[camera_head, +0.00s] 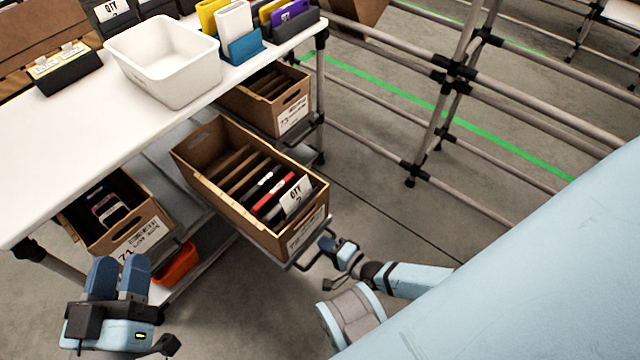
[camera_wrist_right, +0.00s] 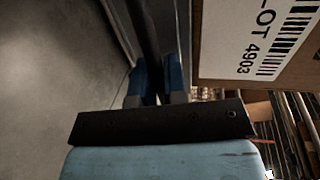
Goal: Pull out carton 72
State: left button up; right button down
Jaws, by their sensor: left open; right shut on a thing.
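The middle cardboard carton (camera_head: 225,200), between cartons marked 71 and 73, juts out from under the white table on a sliding tray (camera_head: 262,245). It holds several upright dark, white and red items and a QTY card. The number on its front label is too small to read surely. My right gripper (camera_head: 328,243) is shut on the dark handle at the tray's front; in the right wrist view the fingers (camera_wrist_right: 157,85) close around a dark bar, beside a label reading LOT 4903 (camera_wrist_right: 268,40). My left gripper (camera_head: 118,270) is open and empty, in front of carton 71.
Carton 71 (camera_head: 98,240) and carton 73 (camera_head: 262,112) stand on the lower level at either side. An orange-red bin (camera_head: 176,266) sits low by carton 71. The white table (camera_head: 60,140) bears a white bin (camera_head: 140,82). Pipe railing (camera_head: 540,120) stands right; floor between is clear.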

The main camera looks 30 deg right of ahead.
dwell(0.3)
jog(key=c, duration=1.2)
grip_release()
